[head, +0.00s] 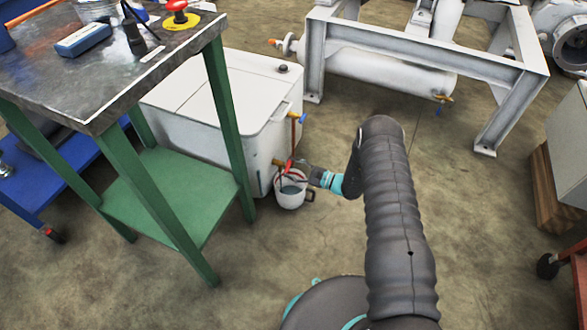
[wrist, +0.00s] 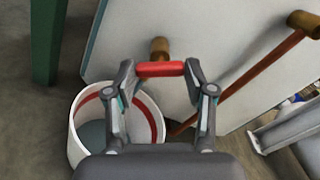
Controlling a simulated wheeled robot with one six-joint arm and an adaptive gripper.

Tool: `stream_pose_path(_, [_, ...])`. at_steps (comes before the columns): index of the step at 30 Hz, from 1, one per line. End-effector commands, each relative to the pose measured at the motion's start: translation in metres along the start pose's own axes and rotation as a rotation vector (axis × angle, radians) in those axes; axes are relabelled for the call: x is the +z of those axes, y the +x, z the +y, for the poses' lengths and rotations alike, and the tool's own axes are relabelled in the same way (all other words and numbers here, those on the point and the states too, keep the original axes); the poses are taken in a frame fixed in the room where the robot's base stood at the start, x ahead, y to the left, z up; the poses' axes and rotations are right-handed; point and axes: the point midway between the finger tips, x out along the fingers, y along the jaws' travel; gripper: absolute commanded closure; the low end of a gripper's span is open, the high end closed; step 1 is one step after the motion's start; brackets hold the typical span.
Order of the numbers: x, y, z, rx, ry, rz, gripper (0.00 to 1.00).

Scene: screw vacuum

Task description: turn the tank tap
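The tank is a white box (head: 235,95) with a rounded edge, seen in the head view behind the green-legged table. Its tap is a brass spout with a red handle (wrist: 160,69) low on the tank's face; the brass stub (wrist: 159,48) shows behind the handle. My gripper (wrist: 160,72) is open, with one finger at each end of the red handle; any contact is hard to see. In the head view, my gripper (head: 303,170) is at the tap, partly hiding it. A white bucket (wrist: 76,130) with a red band and grey-blue contents stands below the tap.
A red-brown pipe (wrist: 255,78) slants beside the tap to a brass fitting (wrist: 304,22). The table's green leg (head: 230,120) stands close on the left. A white metal frame (head: 425,50) stands behind. The floor (head: 465,230) to the right is clear.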

Motion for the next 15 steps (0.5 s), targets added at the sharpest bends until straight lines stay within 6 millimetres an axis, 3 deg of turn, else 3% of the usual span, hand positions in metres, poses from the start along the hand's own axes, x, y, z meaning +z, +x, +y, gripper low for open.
stream_pose_path(15, [0.0000, 0.0002, 0.0002, 0.001, 0.103, 0.000, 0.81])
